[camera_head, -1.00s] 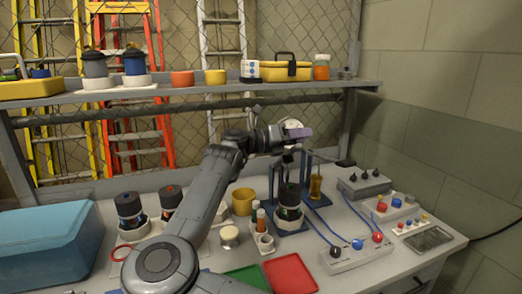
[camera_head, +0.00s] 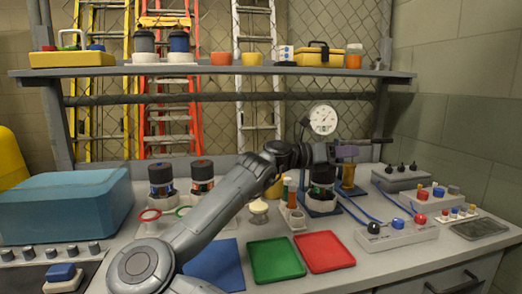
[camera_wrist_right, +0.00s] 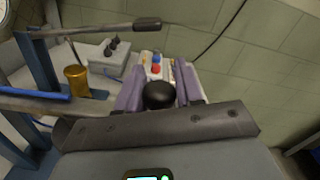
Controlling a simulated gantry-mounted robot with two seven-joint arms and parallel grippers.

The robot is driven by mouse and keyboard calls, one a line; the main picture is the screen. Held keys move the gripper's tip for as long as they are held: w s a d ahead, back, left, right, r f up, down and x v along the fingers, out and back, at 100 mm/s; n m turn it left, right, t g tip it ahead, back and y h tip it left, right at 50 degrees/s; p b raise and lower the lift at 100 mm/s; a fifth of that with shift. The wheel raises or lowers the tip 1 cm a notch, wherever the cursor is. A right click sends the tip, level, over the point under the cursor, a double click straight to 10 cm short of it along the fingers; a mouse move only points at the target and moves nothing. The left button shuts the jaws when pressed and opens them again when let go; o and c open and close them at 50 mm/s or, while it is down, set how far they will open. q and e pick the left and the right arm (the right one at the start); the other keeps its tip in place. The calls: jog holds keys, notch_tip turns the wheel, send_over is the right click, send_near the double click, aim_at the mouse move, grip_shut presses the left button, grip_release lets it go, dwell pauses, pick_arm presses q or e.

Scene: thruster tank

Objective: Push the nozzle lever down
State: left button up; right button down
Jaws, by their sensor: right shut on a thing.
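My right gripper (camera_head: 346,152) is at the press stand in the head view, its purple fingers below and right of the gauge. In the wrist view the fingers (camera_wrist_right: 158,90) close around a black round knob (camera_wrist_right: 158,96). I cannot see what the knob is fixed to. A thin horizontal lever with a black grip (camera_head: 380,140) extends right just above the fingers; the wrist view shows its grip (camera_wrist_right: 147,27) apart from the fingers. A dark thruster (camera_head: 322,180) stands below the gripper. The blue post (camera_wrist_right: 40,65) shows in the wrist view. My left gripper is out of view.
A gold cylinder (camera_head: 348,175), control boxes with knobs (camera_head: 398,235) and blue cables lie close on the right. Green (camera_head: 275,260) and red (camera_head: 324,251) trays lie in front. A blue bin (camera_head: 60,205) is at left. The gauge (camera_head: 323,118) is behind the gripper.

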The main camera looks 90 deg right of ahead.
jog(key=shift+a+f, duration=0.1)
jog(key=shift+f, duration=0.2)
jog(key=c, duration=0.8)
grip_release()
jog(key=shift+f, duration=0.1)
jog(key=shift+f, duration=0.1)
jog(key=shift+w, duration=0.1)
